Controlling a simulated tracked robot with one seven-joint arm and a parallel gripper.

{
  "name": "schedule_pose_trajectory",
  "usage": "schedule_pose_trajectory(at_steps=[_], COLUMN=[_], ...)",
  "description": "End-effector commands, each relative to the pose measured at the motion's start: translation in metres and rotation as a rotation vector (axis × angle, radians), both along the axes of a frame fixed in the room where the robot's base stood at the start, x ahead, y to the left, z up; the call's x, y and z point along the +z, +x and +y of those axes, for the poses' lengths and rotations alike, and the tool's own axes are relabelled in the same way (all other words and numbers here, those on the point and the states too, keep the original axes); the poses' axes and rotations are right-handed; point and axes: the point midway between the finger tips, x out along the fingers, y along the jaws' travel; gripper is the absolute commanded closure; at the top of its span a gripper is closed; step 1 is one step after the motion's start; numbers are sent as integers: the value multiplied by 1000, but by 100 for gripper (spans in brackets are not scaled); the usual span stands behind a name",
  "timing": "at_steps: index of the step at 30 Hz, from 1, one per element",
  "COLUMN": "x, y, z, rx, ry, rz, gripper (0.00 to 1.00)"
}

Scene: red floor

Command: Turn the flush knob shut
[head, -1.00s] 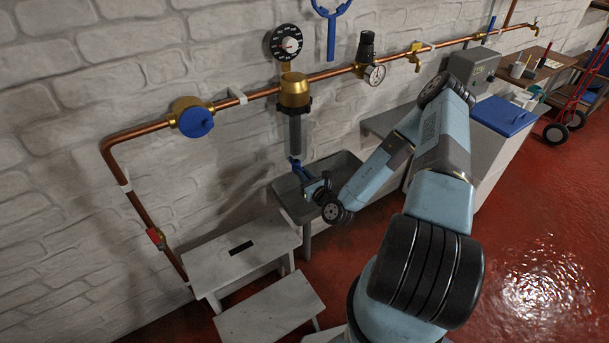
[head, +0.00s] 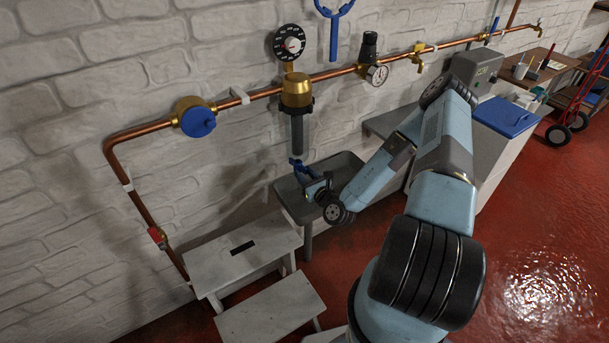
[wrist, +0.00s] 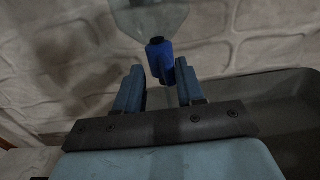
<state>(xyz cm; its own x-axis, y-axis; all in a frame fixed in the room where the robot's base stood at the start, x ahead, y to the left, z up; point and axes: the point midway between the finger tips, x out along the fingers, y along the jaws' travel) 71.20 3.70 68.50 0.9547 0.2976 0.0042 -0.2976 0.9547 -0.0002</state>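The flush knob (head: 296,163) is the small blue piece at the bottom of the filter, below its grey bowl (head: 297,134) and brass head (head: 296,92). In the wrist view the blue knob (wrist: 160,60) hangs under the clear bowl (wrist: 150,16), with a pale thin stem below it. My gripper (head: 308,178) is at the knob from the right in the head view. In the wrist view my gripper (wrist: 157,84) is open, with one finger on each side of the knob's line. The gap at the left finger is wider; contact at the right finger cannot be told.
A grey basin (head: 346,164) lies below the filter. A grey step stool (head: 268,242) stands to the left. A copper pipe (head: 240,101) runs along the wall, with a blue-capped valve (head: 198,122), a dial (head: 289,43) and a regulator (head: 369,57).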

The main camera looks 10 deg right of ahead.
Motion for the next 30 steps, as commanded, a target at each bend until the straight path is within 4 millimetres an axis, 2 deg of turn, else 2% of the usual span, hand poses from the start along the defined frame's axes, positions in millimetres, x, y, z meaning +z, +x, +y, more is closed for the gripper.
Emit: schedule_pose_trajectory(at_steps=[5,18,24,30], x=[-1,-3,-2,-2], y=[-23,-103,-122,-128], z=[-8,-33,-40,-41], rx=[-2,-4,-3,-3], ry=[1,1,-1,0], rz=[4,4,2,1], gripper=[62,62,62,62])
